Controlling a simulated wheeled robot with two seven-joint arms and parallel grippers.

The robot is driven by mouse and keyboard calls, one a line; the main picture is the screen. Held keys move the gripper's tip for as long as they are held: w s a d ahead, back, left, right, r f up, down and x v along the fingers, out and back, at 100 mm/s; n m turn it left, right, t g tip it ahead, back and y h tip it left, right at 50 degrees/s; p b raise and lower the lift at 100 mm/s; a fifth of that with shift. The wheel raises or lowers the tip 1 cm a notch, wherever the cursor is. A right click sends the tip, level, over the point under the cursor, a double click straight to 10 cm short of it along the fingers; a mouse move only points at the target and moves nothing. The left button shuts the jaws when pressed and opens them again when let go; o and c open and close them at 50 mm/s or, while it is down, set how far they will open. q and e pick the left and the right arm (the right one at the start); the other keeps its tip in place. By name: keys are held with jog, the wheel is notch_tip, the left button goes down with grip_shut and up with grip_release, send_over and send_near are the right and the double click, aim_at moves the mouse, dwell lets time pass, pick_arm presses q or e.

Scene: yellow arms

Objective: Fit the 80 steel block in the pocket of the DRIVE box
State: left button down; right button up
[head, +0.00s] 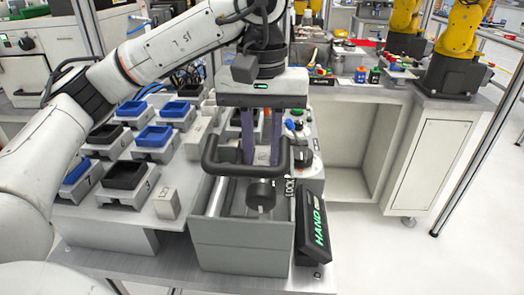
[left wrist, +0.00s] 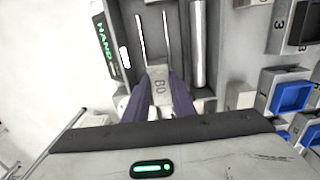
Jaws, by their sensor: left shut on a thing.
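The steel block marked 80 (left wrist: 158,92) is pinched between the two purple fingers of my left gripper (left wrist: 157,80) in the left wrist view. In the head view my left gripper (head: 262,160) points down behind the black handle of an open grey box (head: 240,245), with the block (head: 263,156) partly hidden between its fingers. The box interior (left wrist: 170,25) lies beyond the block in the left wrist view, with a metal cylinder along one side. I cannot read a DRIVE label or make out the pocket, nor tell whether the block touches the box. My right gripper is not in view.
Left of the box stand several grey stands with blue and black trays (head: 124,174) and a loose steel block (head: 166,202). A tilted panel reading HAND (head: 318,228) is at the box's right, with a knob panel (head: 303,157) behind. Yellow arms (head: 462,40) stand far right.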

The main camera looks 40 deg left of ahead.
pick_arm(q)
jog(key=shift+s+d+f+b, duration=0.1)
jog(key=shift+f+b, duration=0.55)
jog(key=shift+f, duration=0.15)
dwell(1.3)
jog(key=c, duration=1.4)
grip_release()
